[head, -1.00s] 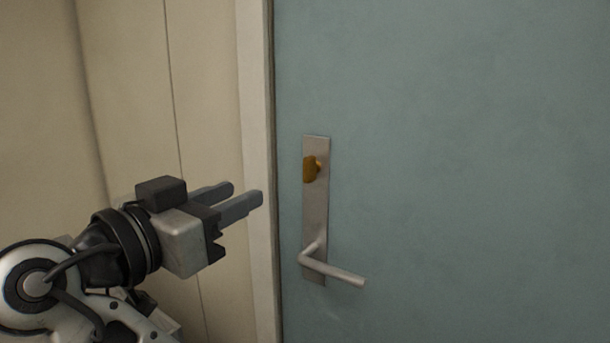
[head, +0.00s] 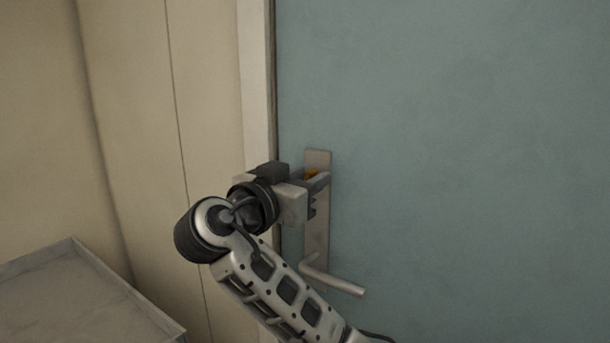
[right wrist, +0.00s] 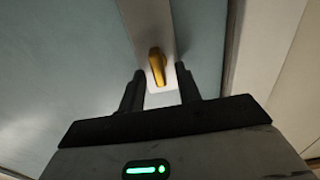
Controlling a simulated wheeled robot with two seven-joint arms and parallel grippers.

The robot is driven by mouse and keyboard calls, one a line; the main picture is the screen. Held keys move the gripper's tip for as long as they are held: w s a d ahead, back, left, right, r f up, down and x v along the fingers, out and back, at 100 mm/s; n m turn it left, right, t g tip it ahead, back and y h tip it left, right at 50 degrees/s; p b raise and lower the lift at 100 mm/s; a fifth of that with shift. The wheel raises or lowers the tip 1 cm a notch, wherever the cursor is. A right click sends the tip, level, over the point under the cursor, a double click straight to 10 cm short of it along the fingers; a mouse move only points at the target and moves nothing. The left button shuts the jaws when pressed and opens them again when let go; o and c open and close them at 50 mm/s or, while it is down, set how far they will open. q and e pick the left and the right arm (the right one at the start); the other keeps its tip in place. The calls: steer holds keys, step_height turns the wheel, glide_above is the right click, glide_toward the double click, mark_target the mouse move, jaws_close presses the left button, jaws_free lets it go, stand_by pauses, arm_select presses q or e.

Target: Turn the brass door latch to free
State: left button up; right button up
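The brass door latch (head: 312,173) is a small thumb-turn on the upper part of a metal plate (head: 317,240) on the blue-green door. In the head view my right gripper (head: 322,180) is at the latch and hides most of it. In the right wrist view the latch (right wrist: 157,66) shows between and just beyond the two dark fingertips of my right gripper (right wrist: 160,80). The fingers are apart, with a gap visible on both sides of the latch. I cannot tell if either one touches it. My left gripper is not in view.
A metal lever handle (head: 335,282) sticks out to the right from the plate's lower part, below my gripper. The door frame (head: 255,80) and beige wall panels (head: 120,100) are on the left. A grey flat surface with a raised rim (head: 130,290) is at lower left.

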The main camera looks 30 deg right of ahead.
jaws_close()
